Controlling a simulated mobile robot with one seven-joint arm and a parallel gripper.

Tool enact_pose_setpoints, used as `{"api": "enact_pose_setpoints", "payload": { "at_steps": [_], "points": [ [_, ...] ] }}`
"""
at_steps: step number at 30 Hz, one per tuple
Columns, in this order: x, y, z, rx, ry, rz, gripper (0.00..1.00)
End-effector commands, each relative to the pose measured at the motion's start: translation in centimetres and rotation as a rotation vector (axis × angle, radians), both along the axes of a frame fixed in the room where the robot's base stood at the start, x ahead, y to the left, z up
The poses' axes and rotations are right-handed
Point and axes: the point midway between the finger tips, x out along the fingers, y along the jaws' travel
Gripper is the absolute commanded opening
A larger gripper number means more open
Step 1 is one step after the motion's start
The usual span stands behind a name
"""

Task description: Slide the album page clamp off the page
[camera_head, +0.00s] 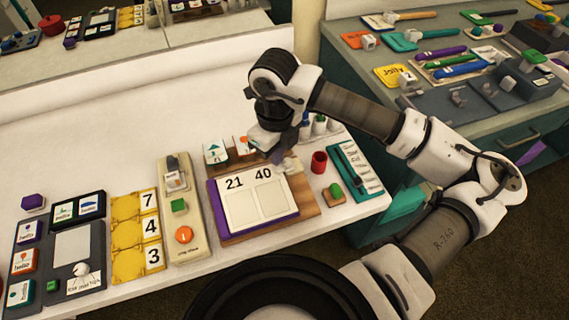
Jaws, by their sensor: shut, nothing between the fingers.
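An album-like board with a purple edge and a pale page (257,203) lies on a wooden base on the white table. The page shows "21" and "40" above two blank panels. A small pale knob-like piece (287,165) is at the page's upper right edge and may be the clamp; it is too small to be sure. My gripper (277,156) points down just above the page's top edge, close to this piece. It is shut and empty. Whether it touches the piece cannot be told, and my gripper and wrist hide part of the area behind.
Behind the page stand small picture cards (215,151). To the right are a red cup (319,161), a green ball on a block (336,189) and a teal tray (350,172). A beige panel (184,220) and yellow number cards (137,235) lie left. The table's back left is clear.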

Motion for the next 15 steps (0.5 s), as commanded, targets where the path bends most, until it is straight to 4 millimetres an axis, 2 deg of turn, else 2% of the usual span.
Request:
{"api": "enact_pose_setpoints", "payload": {
  "at_steps": [15],
  "points": [
    [0.0,0.0,-1.7,0.000,0.000,0.000,0.00]
  ]
}}
